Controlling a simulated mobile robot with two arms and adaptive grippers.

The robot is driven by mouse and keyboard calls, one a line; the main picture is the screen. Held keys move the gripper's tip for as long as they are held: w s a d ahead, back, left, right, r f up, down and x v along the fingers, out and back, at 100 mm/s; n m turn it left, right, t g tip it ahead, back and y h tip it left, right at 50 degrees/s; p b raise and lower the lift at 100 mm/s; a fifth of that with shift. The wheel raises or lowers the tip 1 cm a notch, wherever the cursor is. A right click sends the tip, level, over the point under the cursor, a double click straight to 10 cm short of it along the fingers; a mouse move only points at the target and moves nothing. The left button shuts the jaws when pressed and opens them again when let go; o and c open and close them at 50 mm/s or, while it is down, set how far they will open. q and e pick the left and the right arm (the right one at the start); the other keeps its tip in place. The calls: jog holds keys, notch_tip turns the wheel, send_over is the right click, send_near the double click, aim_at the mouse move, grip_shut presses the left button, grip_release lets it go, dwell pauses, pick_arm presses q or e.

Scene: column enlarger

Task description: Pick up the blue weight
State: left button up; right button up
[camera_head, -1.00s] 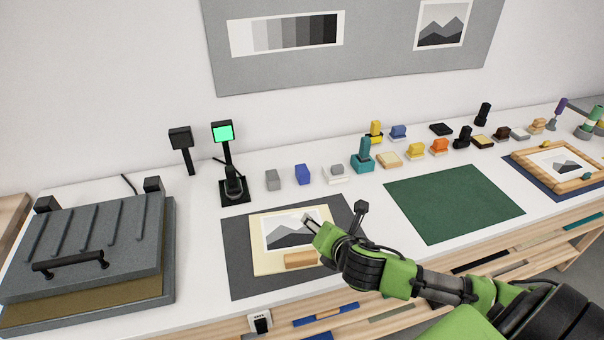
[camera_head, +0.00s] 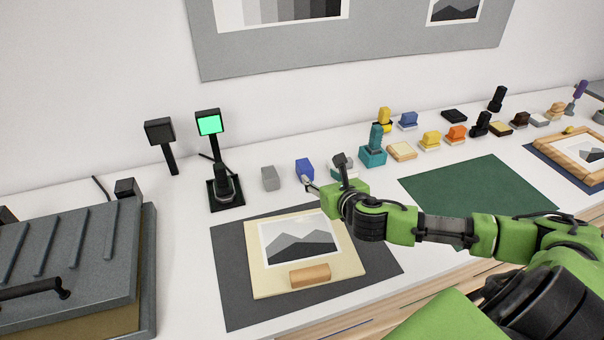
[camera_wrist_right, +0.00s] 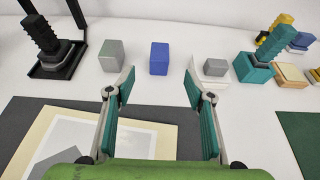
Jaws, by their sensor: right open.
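The blue weight (camera_head: 305,170) is a small blue block standing on the white table, behind the grey mat. It also shows in the right wrist view (camera_wrist_right: 159,58), ahead of the fingers and roughly midway between them, with free table between. My right gripper (camera_head: 322,174) is just in front of it in the head view. In the right wrist view my right gripper (camera_wrist_right: 155,88) is wide open with nothing between its fingers. My left gripper is not in view.
A grey block (camera_head: 269,178) stands left of the blue weight. A pale block with a grey top (camera_wrist_right: 214,68) stands right of it, then a teal stamp-like tool (camera_head: 373,150). A black stand with a green screen (camera_head: 210,124) is further left.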

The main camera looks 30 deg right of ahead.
send_near(306, 166)
jog(key=x, duration=0.5)
jog(key=shift+p, duration=0.35)
jog(key=shift+w+f, duration=0.3)
jog(key=shift+w, duration=0.25)
jog(key=shift+w+d+f, duration=0.1)
jog(key=shift+w+d, duration=0.05)
jog(key=shift+w, duration=0.25)
jog(key=p+x, duration=0.1)
jog(key=x, duration=0.3)
jog(key=shift+f, duration=0.15)
grip_shut()
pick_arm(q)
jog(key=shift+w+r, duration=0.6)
